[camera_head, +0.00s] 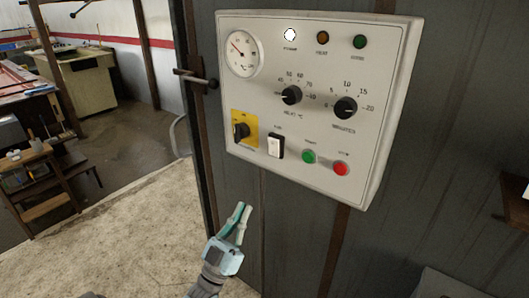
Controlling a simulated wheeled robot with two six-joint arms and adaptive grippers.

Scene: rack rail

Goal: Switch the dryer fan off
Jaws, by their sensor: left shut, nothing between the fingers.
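A pale control panel (235,90) is fixed to a dark upright wall. A small rocker switch (275,146), white with a dark edge, sits low on its face under a label that seems to read FAN; its on or off position is too small to tell. Left of it is a black rotary switch (240,131) on a yellow plate. To its right are a green button (309,156) and a red button (341,169). My left gripper (240,210) is shut and empty, below the rocker in the picture and apart from the panel. My right gripper is out of view.
The panel also carries a dial gauge (241,54), two black knobs (291,95), a bright white lamp (290,34), and dimmer orange and green lamps. A latch handle (196,80) juts out left of the panel. A wooden step stand (42,180) is far left; pale floor (120,240) lies clear.

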